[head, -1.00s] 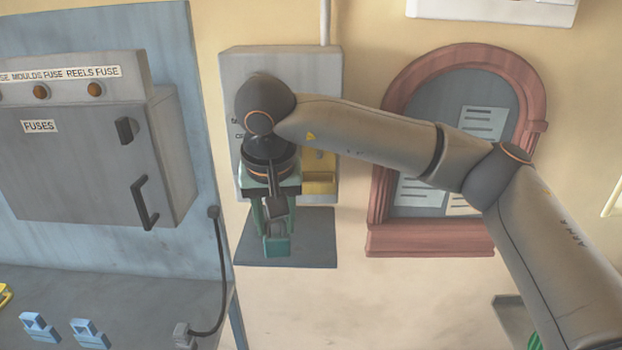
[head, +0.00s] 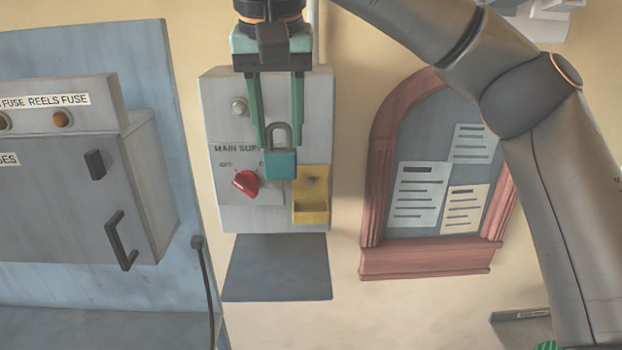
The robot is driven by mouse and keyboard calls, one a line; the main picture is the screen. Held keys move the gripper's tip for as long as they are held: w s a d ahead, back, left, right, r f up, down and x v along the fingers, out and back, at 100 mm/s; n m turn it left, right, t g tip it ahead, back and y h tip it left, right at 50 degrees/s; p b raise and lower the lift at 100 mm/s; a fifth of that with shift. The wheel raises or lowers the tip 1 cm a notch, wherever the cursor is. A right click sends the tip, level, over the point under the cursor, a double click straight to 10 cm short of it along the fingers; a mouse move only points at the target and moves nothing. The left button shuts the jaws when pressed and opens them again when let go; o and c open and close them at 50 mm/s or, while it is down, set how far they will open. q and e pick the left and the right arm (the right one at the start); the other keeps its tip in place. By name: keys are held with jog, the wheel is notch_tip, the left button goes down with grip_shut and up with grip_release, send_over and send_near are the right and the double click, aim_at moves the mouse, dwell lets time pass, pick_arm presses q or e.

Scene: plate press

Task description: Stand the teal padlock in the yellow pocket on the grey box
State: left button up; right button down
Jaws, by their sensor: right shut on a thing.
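The teal padlock (head: 280,165) hangs upright, shackle up, in front of the grey box (head: 222,105) on the wall. My right gripper (head: 276,132) comes down from above and is shut on the padlock near its shackle. The yellow pocket (head: 311,212) is on the lower right of the box, below and to the right of the padlock. The padlock's lower right corner overlaps the pocket's top left in the picture; I cannot tell the gap in depth. The pocket looks empty. My left gripper is not in view.
A red rotary switch (head: 246,183) sits left of the pocket, under the "MAIN SUP" lettering. A dark grey panel (head: 278,268) lies below the box. A fuse cabinet (head: 75,190) stands at left, and a red-framed notice board (head: 425,262) hangs at right.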

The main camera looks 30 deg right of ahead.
send_over(311, 176)
jog(key=s+a, duration=0.2)
notch_tip(311, 176, down, 6)
jog(key=r, duration=0.1)
jog(key=f, duration=0.2)
jog(key=d+f, duration=0.1)
jog(key=f, duration=0.1)
jog(key=shift+f, duration=0.25)
jog(key=shift+f, duration=0.1)
jog(key=shift+c, duration=2.2)
grip_release()
jog(key=v, duration=1.2)
jog(key=shift+s, duration=0.15)
